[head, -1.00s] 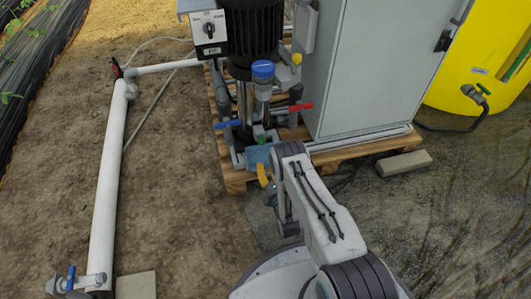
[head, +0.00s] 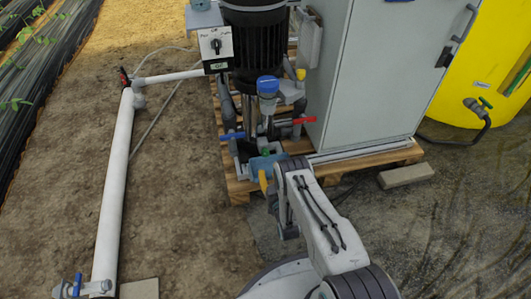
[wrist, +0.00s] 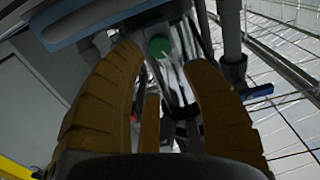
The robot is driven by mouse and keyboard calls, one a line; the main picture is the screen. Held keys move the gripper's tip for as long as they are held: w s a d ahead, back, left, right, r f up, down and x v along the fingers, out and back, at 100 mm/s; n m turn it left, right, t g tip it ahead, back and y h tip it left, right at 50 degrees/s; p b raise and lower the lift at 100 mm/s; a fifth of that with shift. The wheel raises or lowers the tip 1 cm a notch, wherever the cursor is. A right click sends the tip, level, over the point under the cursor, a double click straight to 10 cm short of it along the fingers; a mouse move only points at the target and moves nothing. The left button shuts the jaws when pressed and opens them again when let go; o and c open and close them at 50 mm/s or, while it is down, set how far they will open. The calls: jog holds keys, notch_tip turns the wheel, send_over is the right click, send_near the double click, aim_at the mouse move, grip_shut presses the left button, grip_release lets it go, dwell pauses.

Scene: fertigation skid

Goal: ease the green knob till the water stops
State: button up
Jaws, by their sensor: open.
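The fingers are spread apart and hold nothing. I cannot tell how far the knob is from the tips. Pale shiny streaks lie just beyond the knob; whether they are running water is unclear. In the head view, a small green spot (head: 265,152) shows low on the pump skid, just above my gripper (head: 264,180), whose far finger is hidden behind my arm.
Around the knob are the pump (head: 254,45), a blue-capped part (head: 268,86), a blue handle (head: 232,136) and a red handle (head: 304,121). The grey cabinet (head: 365,70) stands right on the wooden pallet (head: 238,186). A white pipe (head: 115,180) runs along the left; bare soil lies between.

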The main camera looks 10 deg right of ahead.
aim_at(266, 155)
jog(key=w+m, duration=0.2)
jog(key=m, duration=0.2)
jog(key=w+m+b, duration=0.1)
jog(key=w+m, duration=0.2)
jog(key=m, duration=0.1)
jog(key=w+m+b, duration=0.1)
jog(key=w+m, duration=0.2)
jog(key=m, duration=0.1)
jog(key=shift+f, duration=0.1)
jog(key=shift+w+b, duration=0.35)
jog(key=shift+w, duration=0.25)
grip_shut()
dwell(0.4)
